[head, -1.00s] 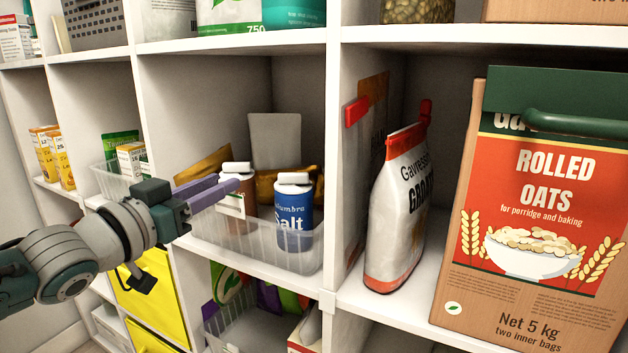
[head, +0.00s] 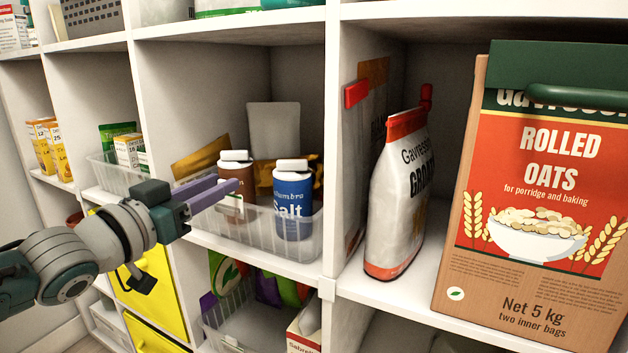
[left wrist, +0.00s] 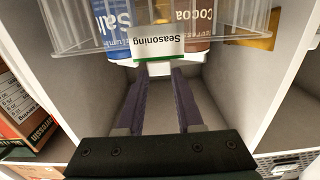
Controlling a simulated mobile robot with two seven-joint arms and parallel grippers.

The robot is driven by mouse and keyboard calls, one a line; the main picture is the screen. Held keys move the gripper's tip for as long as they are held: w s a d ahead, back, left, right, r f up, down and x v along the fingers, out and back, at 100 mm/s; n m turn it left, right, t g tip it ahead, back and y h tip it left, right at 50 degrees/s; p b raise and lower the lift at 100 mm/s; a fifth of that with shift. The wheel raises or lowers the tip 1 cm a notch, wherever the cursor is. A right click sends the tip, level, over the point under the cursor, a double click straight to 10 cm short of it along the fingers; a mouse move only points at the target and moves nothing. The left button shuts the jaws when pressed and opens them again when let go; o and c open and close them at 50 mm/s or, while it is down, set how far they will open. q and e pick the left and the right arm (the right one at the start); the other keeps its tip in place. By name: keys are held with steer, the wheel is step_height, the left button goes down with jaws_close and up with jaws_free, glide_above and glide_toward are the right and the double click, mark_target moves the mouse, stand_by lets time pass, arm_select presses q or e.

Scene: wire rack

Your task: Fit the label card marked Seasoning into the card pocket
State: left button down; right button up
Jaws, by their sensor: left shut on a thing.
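The Seasoning label card (left wrist: 158,43) is white with a green edge. It shows upside down in the left wrist view, at the fingertips of my left gripper (left wrist: 160,72). My left gripper (head: 238,190) is shut on the card. The bin also shows in the left wrist view (left wrist: 82,40), behind the card. I cannot make out the card pocket or tell whether the card touches it. My right gripper is not in view.
The bin holds a blue salt jar (head: 293,208) and a brown cocoa jar (head: 236,180). White shelf dividers (head: 333,150) stand beside it. A white bag (head: 398,200) and a rolled oats box (head: 535,200) fill the right compartment. Another bin (head: 235,310) is below.

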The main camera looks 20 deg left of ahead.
arm_select(q)
steer(key=shift+f+b, duration=0.55)
steer(key=shift+f, duration=0.15)
steer(key=shift+c, duration=2.3)
jaws_free()
steer(key=shift+s, duration=0.1)
steer(key=s+p, duration=0.3)
steer(key=s, duration=0.6)
steer(key=shift+s+a, duration=0.35)
steer(key=shift+a, duration=0.05)
